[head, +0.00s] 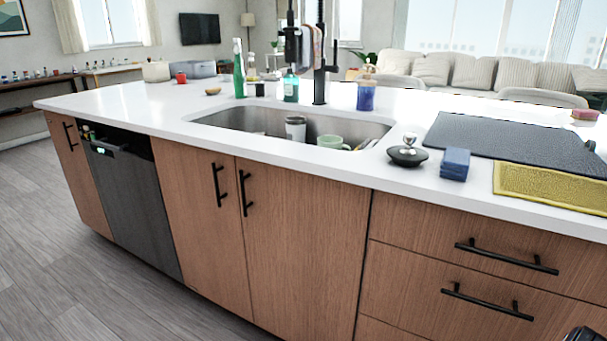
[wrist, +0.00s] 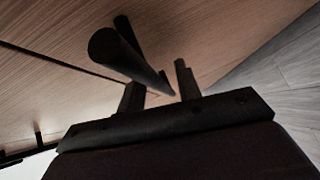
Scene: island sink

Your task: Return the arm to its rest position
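My gripper (wrist: 158,75) shows in the wrist view with its two dark fingers apart. A black bar handle (wrist: 130,62) on a wood front (wrist: 215,35) runs close to the fingers and across the gap between them. I cannot tell whether they touch it. I see nothing held. In the head view the gripper is not clear; only dark pieces of my arm show at the bottom right edge. The nearest fronts there are the wood drawers (head: 420,257) with black bar handles (head: 487,301); these look shut.
The white island counter (head: 130,108) carries a sink (head: 255,121) with a cup (head: 296,127) and a green mug (head: 330,142), bottles, a blue sponge (head: 455,163), a dark mat (head: 520,140) and a yellow cloth (head: 550,186). Grey floor (head: 90,280) at lower left is clear.

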